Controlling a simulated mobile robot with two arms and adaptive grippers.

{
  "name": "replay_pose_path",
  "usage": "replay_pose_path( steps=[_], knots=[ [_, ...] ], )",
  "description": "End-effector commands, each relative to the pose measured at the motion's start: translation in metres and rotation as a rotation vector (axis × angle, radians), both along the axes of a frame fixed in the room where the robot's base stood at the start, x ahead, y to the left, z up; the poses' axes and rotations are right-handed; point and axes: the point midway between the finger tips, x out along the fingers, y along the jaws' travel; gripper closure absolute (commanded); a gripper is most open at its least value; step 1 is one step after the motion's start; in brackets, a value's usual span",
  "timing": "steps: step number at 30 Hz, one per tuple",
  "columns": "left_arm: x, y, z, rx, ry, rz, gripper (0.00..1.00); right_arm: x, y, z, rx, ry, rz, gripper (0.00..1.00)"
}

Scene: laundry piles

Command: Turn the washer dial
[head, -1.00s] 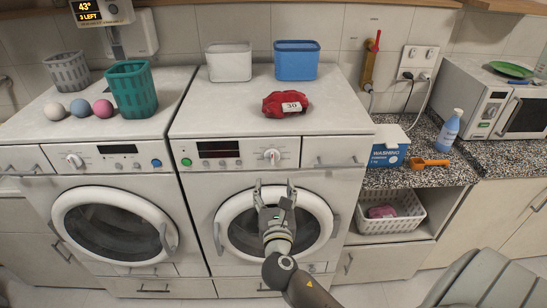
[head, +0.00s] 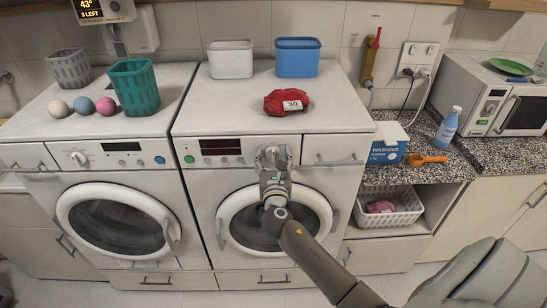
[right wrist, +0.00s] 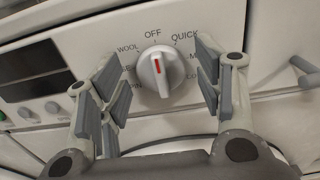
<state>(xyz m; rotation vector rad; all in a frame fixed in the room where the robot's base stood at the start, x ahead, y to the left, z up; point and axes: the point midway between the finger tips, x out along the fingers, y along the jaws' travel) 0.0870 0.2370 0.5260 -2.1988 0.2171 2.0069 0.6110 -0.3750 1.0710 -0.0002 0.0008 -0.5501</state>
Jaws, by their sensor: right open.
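The white washer dial (right wrist: 158,71) sits on the right machine's front panel. In the right wrist view its red mark points up toward OFF, with labels such as WOOL and QUICK around it. My right gripper (right wrist: 158,80) is open, with one finger on each side of the dial and a visible gap to it on both sides. In the head view the right gripper (head: 273,162) is in front of the dial (head: 272,154) and partly hides it. The right washer (head: 204,187) has its round door shut. My left gripper is not in view.
A drawer handle (head: 337,160) sticks out right of the dial. A red cloth bundle (head: 286,102) tagged 30 lies on the right washer. A second washer with its own dial (head: 80,158) stands at left. A blue washing box (head: 387,151) and orange scoop (head: 427,160) are on the counter.

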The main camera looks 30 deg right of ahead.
Motion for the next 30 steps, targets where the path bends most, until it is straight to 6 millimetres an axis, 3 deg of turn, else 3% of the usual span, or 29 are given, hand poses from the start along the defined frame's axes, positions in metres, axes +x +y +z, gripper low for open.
replay_pose_path(
  steps=[6, 16, 30],
  knots=[
    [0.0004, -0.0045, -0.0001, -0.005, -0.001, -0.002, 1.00, 0.0000, -0.0001, 0.0000, 0.000, 0.000, 0.000, 0.42],
    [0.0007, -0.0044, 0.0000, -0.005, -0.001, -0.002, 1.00, -0.0001, 0.0001, 0.0000, 0.000, 0.000, 0.000, 0.84],
    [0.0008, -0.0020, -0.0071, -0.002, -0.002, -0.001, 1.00, -0.0004, -0.0005, -0.0013, 0.108, -0.067, 0.000, 0.84]
  ],
)
